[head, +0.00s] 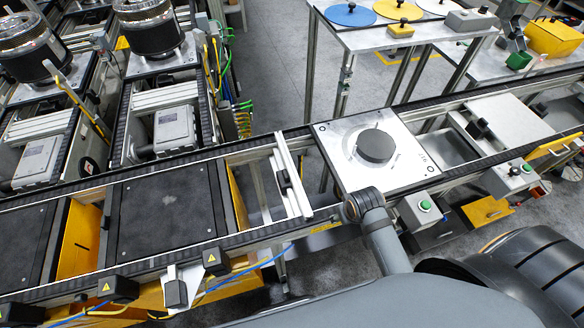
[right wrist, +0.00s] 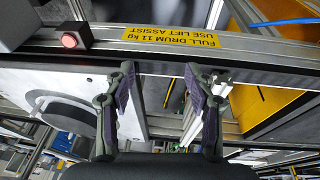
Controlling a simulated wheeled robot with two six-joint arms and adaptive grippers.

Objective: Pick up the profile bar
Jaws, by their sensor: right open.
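The profile bar (head: 293,176) is a silver bar lying across the conveyor rails, left of the white plate, with a dark handle-like block (head: 282,180) at its middle. My right arm reaches over the near rail beside the plate in the head view; its fingers are hidden there. In the right wrist view my right gripper (right wrist: 160,92) is open and empty, its two fingers apart over the gap beside the plate. A silver strip (right wrist: 189,122) shows near the right-hand finger; I cannot tell whether it is the bar. My left gripper is not in view.
The white plate (head: 329,137) carries a dark round knob (head: 375,146). A dark flat pallet (head: 165,208) lies on the conveyor to the left. A yellow lift-assist label (right wrist: 190,37) is on the near rail. A table with coloured discs (head: 347,14) stands behind.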

